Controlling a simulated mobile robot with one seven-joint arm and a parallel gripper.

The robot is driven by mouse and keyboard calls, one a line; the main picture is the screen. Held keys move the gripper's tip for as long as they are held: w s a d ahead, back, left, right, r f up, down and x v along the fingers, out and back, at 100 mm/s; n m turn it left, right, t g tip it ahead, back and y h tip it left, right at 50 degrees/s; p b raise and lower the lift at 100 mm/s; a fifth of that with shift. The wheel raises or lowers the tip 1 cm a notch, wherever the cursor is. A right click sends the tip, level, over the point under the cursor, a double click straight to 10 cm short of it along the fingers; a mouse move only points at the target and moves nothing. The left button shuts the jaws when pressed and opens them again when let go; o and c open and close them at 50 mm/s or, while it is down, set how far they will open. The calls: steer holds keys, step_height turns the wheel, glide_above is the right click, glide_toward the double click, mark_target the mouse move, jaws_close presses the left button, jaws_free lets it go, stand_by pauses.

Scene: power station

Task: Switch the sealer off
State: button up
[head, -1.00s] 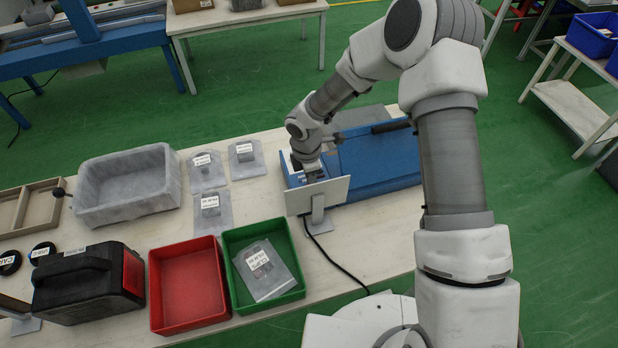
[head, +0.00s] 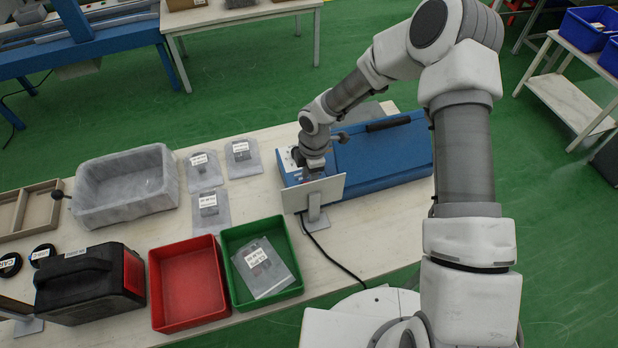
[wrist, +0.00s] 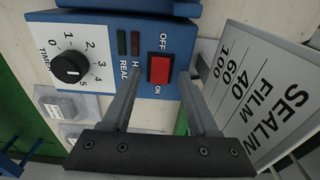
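The blue sealer (head: 385,155) lies on the light table in the head view, partly hidden by my arm. Its control panel fills the upper wrist view. A red rocker switch (wrist: 159,70) sits there between the label OFF above and ON below. I cannot tell which way the rocker is tilted. My gripper (wrist: 160,78) is open, with a finger on either side of the switch and nothing held. Contact with the panel cannot be told. In the head view my gripper (head: 314,166) is over the sealer's left end.
A black timer knob (wrist: 70,67) and two dark indicator lamps are left of the switch. A sign plate (head: 312,194) stands close in front of the panel; it also borders the right finger in the wrist view (wrist: 262,95). Red (head: 188,285) and green (head: 231,240) bins stand nearer.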

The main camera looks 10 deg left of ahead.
step_height(320, 180, up, 17)
steer(key=d, duration=0.1)
steer(key=shift+w+r, duration=0.2)
steer(key=shift+w, duration=0.1)
steer(key=shift+d, duration=0.1)
stand_by(0.6)
